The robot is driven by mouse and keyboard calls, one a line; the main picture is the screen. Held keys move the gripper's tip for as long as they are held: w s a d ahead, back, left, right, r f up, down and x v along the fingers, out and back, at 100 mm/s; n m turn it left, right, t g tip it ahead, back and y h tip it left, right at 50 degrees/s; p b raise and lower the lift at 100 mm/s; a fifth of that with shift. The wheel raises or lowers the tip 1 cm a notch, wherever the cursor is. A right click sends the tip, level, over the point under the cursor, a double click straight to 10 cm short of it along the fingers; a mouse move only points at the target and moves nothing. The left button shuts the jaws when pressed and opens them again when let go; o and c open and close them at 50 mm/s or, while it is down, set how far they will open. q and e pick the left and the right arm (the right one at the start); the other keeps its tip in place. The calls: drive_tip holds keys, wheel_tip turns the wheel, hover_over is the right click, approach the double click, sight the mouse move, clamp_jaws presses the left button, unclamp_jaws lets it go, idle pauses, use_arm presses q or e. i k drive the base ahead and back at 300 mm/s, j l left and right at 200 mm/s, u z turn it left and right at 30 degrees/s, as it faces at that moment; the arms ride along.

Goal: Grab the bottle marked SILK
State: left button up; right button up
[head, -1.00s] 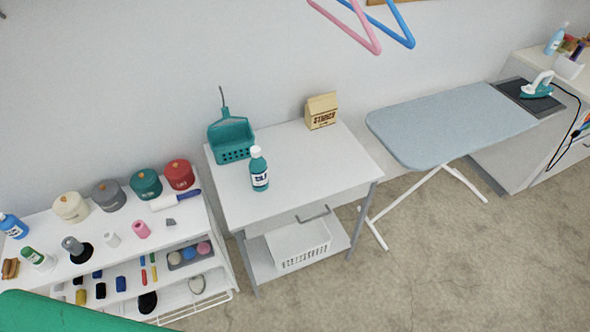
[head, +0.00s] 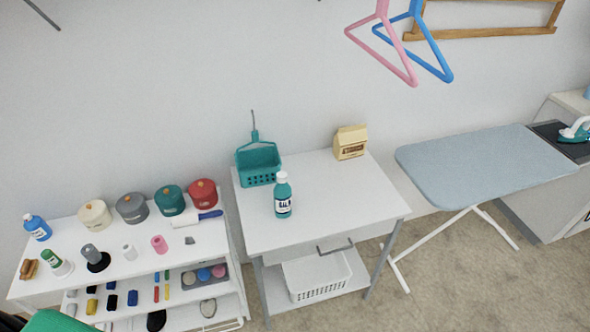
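A teal bottle (head: 283,196) with a white cap and a white label stands upright on the white table (head: 330,205) in the middle of the head view. The label's dark lettering is small and looks like SILK. Nothing touches the bottle. Neither of my grippers shows in this view.
A teal basket (head: 258,165) stands behind the bottle, and a starch box (head: 350,142) at the table's back right. A shelf unit (head: 120,262) with several tins, spools and a blue bottle (head: 37,228) is at left. An ironing board (head: 485,165) is at right.

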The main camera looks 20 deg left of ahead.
sight(282, 192)
drive_tip(key=i+l, duration=0.85)
